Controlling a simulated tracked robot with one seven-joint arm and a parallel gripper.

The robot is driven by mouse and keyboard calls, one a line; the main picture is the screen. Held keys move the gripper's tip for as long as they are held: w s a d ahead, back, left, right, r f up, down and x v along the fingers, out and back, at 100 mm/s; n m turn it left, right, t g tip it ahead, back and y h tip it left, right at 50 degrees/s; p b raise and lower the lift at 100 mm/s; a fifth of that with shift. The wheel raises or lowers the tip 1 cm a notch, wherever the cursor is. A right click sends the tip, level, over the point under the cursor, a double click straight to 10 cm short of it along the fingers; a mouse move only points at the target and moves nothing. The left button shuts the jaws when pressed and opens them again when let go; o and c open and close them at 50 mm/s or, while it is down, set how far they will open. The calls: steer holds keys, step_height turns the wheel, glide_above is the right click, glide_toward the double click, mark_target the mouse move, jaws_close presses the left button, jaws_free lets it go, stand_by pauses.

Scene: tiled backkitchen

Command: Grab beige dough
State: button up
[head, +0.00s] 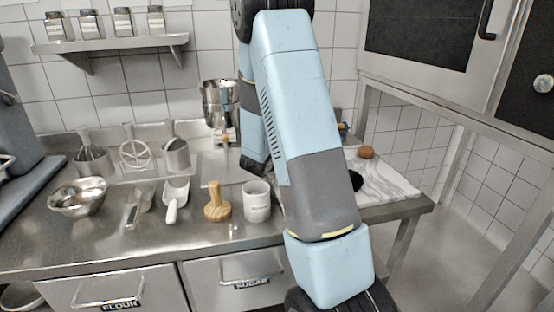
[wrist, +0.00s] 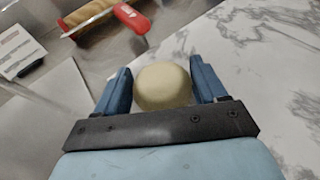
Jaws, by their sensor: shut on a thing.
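The beige dough (wrist: 163,86) is a smooth round ball in the wrist view. My gripper (wrist: 161,84) has its two blue fingers on the left and right sides of the dough and is shut on it. The dough is over or on the white marbled board (wrist: 265,65); I cannot tell whether it touches the board. In the head view my arm hides the gripper and the dough. The marbled board (head: 392,183) shows there to the right of my arm.
A brown ball (head: 366,152) lies on the board's far part. A red-handled tool (wrist: 131,17) lies near the gripper in the wrist view.

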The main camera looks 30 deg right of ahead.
steer(key=shift+r, duration=0.4)
step_height(320, 180, up, 2)
steer(key=shift+r, duration=0.25)
steer(key=s+a+r, duration=0.3)
steer(key=s+r, duration=0.6)
steer(key=s, duration=0.4)
steer(key=shift+s+a+r, duration=0.2)
steer(key=shift+s+a, duration=0.05)
steer(key=shift+a, duration=0.1)
